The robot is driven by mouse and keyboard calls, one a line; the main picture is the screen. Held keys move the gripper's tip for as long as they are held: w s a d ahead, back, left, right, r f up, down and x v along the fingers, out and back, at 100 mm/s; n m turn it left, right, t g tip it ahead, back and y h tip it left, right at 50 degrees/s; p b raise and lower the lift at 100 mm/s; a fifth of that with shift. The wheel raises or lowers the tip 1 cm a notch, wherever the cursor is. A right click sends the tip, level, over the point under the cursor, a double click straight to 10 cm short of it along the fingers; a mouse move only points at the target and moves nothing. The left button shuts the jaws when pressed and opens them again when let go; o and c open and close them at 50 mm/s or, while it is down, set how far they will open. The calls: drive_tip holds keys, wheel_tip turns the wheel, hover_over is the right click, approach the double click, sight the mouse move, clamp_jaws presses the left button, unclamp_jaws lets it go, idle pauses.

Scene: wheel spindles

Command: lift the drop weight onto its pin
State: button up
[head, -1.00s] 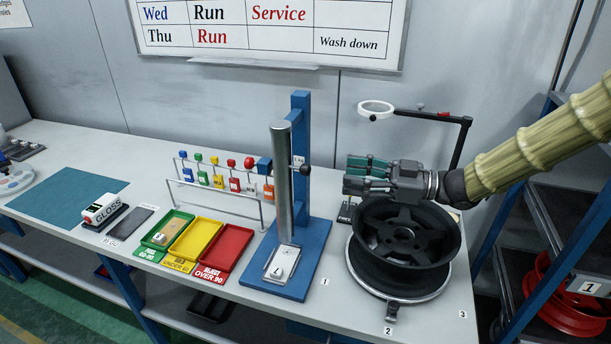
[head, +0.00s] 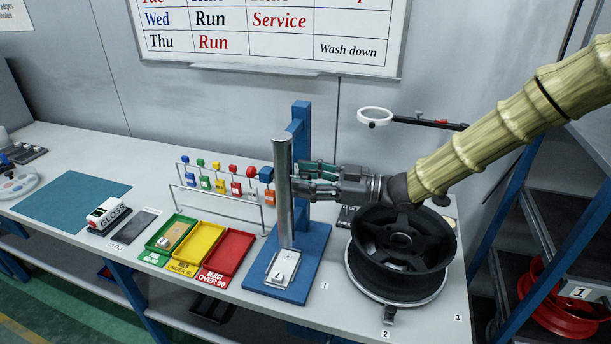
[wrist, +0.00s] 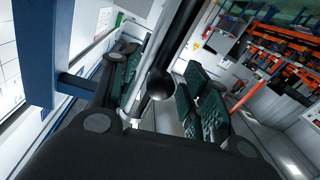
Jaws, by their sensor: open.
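The drop tester stands on a blue base (head: 305,272) with a blue column (head: 301,115) and an upright silver tube (head: 284,190). A round black knob (wrist: 160,84), seemingly the drop weight's handle, shows in the wrist view between my fingers, in front of a dark bar. In the head view my gripper hides the knob. My gripper (head: 302,182) is open, lying roughly level beside the tube at its right, with green-padded fingers around the knob. Contact with the knob cannot be told. The pin cannot be made out.
A black wheel (head: 402,250) sits on a round stand below my arm. A ring magnifier (head: 375,115) stands behind it. Green, yellow and red trays (head: 228,250) lie left of the tester, before a rack of colored tags (head: 222,185).

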clamp_jaws()
drive_tip(key=shift+r, duration=1.25)
unclamp_jaws()
drive_tip(key=shift+f, duration=0.1)
drive_tip(key=v, duration=1.2)
